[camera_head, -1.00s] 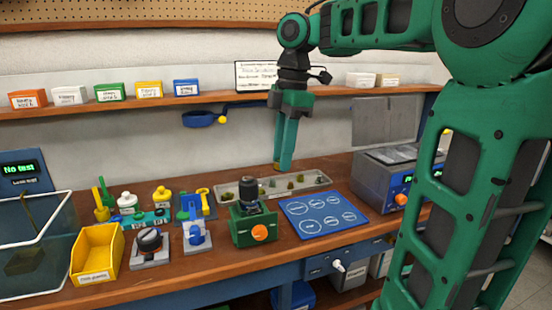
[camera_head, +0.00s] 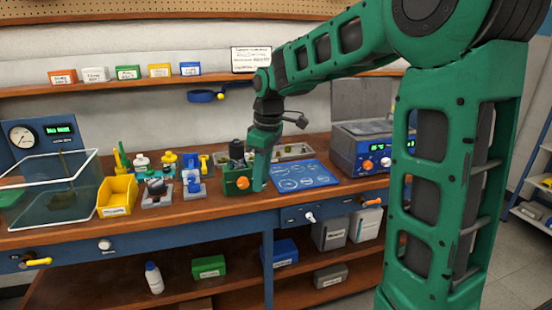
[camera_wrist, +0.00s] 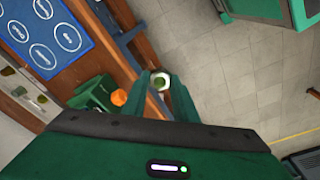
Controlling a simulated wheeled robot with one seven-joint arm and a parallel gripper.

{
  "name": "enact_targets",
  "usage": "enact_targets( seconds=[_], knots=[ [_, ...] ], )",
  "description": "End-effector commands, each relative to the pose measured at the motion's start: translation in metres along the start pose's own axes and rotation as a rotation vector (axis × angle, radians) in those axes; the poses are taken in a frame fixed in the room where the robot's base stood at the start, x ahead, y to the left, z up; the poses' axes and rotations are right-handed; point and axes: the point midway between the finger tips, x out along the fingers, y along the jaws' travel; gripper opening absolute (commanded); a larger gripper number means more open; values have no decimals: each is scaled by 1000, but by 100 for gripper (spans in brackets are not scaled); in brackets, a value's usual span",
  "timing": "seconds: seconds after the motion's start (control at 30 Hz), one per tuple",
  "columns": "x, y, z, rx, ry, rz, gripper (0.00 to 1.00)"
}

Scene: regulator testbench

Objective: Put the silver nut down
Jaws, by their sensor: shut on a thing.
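My gripper (camera_head: 260,187) hangs pointing down, in front of or beside the green vise (camera_head: 232,178) with the orange knob; the head view does not settle the depth. In the wrist view my gripper (camera_wrist: 160,84) is shut on the silver nut (camera_wrist: 160,76), a pale ring between the fingertips with green showing in its hole. The nut appears over the bench's front edge, with floor beyond. The fingers hide the nut in the head view. The blue mat (camera_head: 306,180) with white labelled circles lies right of my gripper; the mat also shows in the wrist view (camera_wrist: 62,60).
A shallow parts tray (camera_head: 293,151) lies behind the mat. Valve parts, a yellow bin (camera_head: 117,197) and a clear tank (camera_head: 50,195) fill the left. A blue drawer front with a white knob (camera_head: 310,217) is below the mat.

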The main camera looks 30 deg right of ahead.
Motion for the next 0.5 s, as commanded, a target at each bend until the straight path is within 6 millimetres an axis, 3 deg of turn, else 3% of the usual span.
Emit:
enact_targets(
  seconds=[0.3, 0.5],
  knots=[
    [119, 26, -16, 464, -7, 53, 3],
    [170, 38, -13, 678, -2, 82, 3]
  ],
)
